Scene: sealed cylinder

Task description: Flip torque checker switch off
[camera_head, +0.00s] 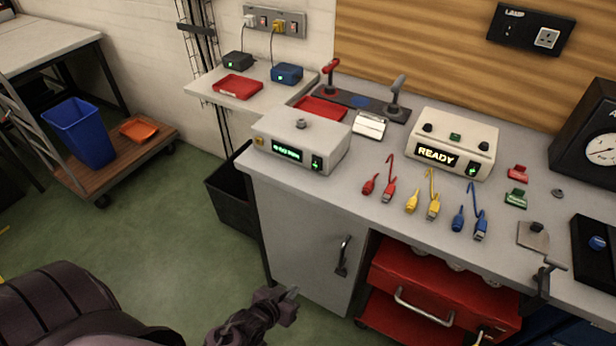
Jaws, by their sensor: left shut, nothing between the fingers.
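The torque checker seems to be the pale grey box (300,146) at the left end of the workbench. It has a round post on top and a lit green display with small, hard-to-read text. Its switch (316,162), at the right of the front face, glows green. My left gripper (289,294) is shut and empty, low in front of the bench cabinet, below and well apart from the box. My right gripper cannot be made out.
A cream box (438,146) reading READY, with its own green-lit switch, stands to the right. Red, yellow and blue cables (432,204) lie before it. A cabinet handle (343,256) and red drawer unit (430,295) are below the bench top. A dark bin (232,205) stands left.

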